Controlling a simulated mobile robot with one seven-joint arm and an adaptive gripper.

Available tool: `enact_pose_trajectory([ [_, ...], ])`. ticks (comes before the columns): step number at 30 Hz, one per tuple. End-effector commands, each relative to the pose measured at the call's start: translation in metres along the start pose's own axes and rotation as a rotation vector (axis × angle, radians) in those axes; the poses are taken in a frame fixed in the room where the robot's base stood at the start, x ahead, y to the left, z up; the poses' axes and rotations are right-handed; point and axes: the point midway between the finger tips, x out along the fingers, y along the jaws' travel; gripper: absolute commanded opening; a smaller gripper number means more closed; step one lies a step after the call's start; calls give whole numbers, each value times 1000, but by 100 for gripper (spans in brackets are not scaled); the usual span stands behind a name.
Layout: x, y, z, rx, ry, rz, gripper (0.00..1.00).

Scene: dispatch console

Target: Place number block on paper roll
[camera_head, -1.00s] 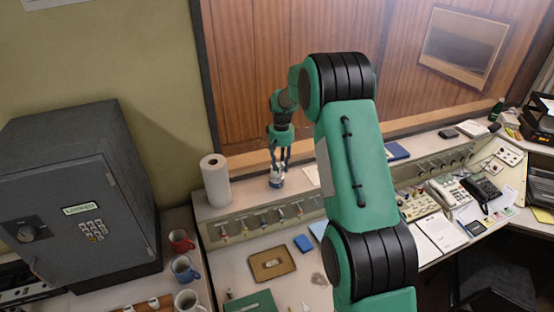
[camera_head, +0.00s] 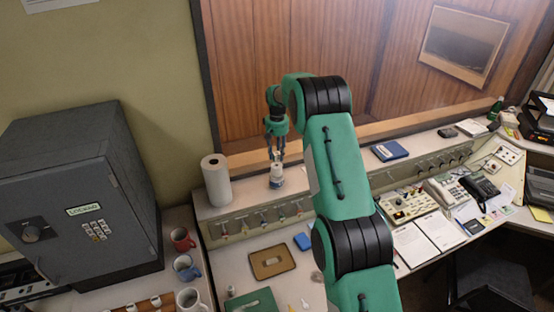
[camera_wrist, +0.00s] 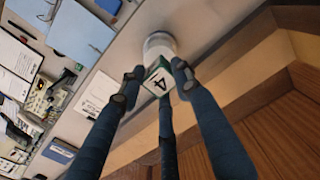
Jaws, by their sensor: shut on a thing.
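The number block (camera_wrist: 158,80), white and green with a black 4, is held between my gripper's fingers in the wrist view. My gripper (camera_head: 277,158) is shut on it, just above a small white jar with a blue band (camera_head: 276,178) on the ledge. The jar also shows behind the block in the wrist view (camera_wrist: 158,44). I cannot tell whether block and jar touch. The paper roll (camera_head: 216,181) stands upright on the ledge, left of the jar, its top bare.
A grey safe (camera_head: 80,195) stands at the left, with mugs (camera_head: 183,240) beside it. The wood-panelled wall and frame rise close behind the ledge. A blue book (camera_head: 390,151) lies to the right. The ledge between roll and jar is clear.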

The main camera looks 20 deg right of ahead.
Motion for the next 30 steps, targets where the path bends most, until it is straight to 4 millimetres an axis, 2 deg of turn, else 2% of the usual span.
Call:
enact_pose_trajectory([
  [10,4,0,0,0,-1,0,13],
  [21,34,0,0,0,0,0,13],
  [30,36,0,0,0,0,0,13],
])
